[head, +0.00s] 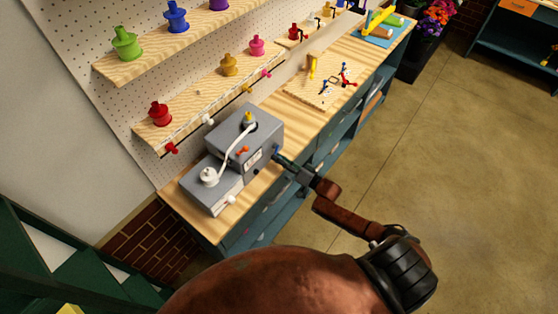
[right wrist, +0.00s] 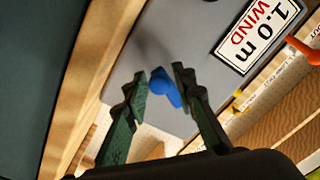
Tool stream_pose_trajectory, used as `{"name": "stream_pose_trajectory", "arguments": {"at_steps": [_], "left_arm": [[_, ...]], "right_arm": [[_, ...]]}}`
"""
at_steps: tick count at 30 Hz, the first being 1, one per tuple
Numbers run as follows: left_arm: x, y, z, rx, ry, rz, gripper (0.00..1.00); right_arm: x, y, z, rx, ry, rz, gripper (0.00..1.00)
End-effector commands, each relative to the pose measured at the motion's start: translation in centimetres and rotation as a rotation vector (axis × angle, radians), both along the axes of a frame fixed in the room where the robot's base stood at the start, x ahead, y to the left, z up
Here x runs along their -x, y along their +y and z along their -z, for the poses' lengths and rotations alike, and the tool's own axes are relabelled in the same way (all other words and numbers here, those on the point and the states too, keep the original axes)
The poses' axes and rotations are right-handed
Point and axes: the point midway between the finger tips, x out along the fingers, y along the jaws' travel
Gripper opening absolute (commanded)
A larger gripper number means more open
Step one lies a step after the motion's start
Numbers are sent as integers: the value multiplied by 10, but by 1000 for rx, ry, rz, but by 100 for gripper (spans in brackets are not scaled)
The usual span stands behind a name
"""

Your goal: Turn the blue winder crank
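The grey winder (head: 243,137) stands on the near end of the wooden bench, with a white spool and cord on its lower part. In the right wrist view its grey face (right wrist: 190,30) carries a label reading "1.0 m WIND". The blue crank (right wrist: 163,88) sticks out from that face. In the head view the crank is mostly hidden by my right gripper (head: 280,156), which reaches it from the right. In the right wrist view the fingers (right wrist: 160,80) are parted on either side of the blue crank, with no clear grip on it. My left gripper is not in view.
An orange lever (right wrist: 302,48) is beside the label. Colored spools such as the red one (head: 159,114) stand on pegboard shelves behind the winder. A wooden board with small tools (head: 320,82) lies farther along the bench. The floor (head: 440,150) at right is clear.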

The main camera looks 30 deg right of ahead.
Motion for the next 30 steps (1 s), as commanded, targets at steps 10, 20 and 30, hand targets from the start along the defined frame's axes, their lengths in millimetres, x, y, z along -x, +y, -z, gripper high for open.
{"name": "stream_pose_trajectory", "arguments": {"at_steps": [10, 20, 30], "left_arm": [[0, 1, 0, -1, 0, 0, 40], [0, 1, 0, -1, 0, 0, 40], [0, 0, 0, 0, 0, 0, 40]], "right_arm": [[2, 2, 4, 1, 6, -3, 34], [38, -13, 5, 1, 9, -1, 34], [97, -37, 4, 1, 6, -1, 34]]}}
